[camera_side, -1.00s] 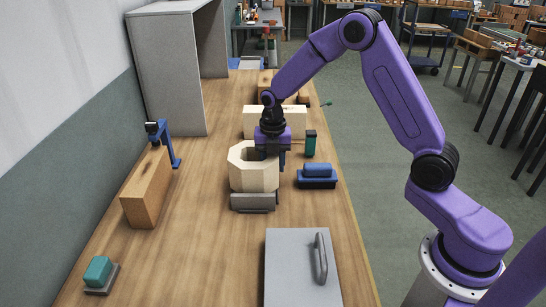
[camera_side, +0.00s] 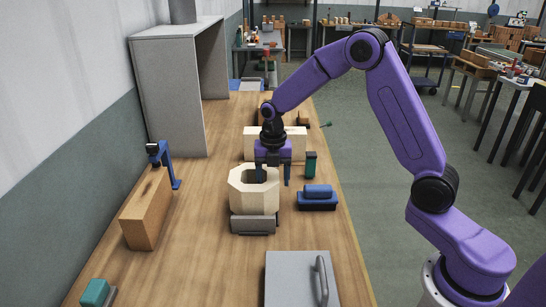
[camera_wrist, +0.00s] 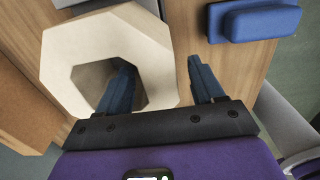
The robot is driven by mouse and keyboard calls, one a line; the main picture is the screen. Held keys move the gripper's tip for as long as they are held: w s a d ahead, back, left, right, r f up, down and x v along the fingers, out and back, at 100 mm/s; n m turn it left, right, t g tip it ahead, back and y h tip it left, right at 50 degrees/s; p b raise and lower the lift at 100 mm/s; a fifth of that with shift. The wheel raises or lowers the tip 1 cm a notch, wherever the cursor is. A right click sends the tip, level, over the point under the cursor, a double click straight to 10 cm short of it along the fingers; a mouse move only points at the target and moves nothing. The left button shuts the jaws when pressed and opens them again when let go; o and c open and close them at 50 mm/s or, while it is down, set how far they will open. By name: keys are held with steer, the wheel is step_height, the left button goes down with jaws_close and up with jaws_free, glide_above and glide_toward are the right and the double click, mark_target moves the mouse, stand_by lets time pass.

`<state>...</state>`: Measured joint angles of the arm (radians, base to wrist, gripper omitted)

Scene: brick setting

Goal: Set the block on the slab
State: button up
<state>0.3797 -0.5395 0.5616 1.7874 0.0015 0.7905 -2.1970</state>
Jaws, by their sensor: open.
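The block, a cream octagonal piece with a wide hole (camera_side: 241,197), is upright at the middle of the table. A grey slab (camera_side: 253,225) shows directly below its front face in the side view; the block appears to rest on it, though the contact is hidden. My gripper (camera_side: 274,176) is open at the block's right wall. In the wrist view, one dark blue finger of my gripper (camera_wrist: 164,84) is in or over the hole of the block (camera_wrist: 70,52). The other finger is outside the wall, with a visible gap.
A blue piece on a blue base (camera_side: 317,204) is close to the right. A cream bar (camera_side: 293,148) and a green item (camera_side: 310,165) are behind. A wooden block (camera_side: 147,212) and blue clamp-like stand (camera_side: 167,165) are left. A grey plate with handle (camera_side: 290,280) is in front.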

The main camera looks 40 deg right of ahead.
step_height(320, 180, up, 9)
steer(key=shift+r, duration=0.2)
steer(key=s+a+r+m, duration=0.1)
steer(key=s+a+m, duration=0.3)
steer(key=s, duration=0.5)
steer(key=s+a+m, duration=0.3)
steer(key=s+a, duration=0.1)
steer(key=s, duration=0.4)
steer(key=s+d+f+m, duration=0.1)
steer(key=s+d+m, duration=0.1)
steer(key=s, duration=0.6)
steer(key=s+d+m, duration=0.2)
steer(key=s+m, duration=0.3)
steer(key=s, duration=0.4)
steer(key=shift+s+f, duration=0.2)
steer(key=shift+f, duration=0.2)
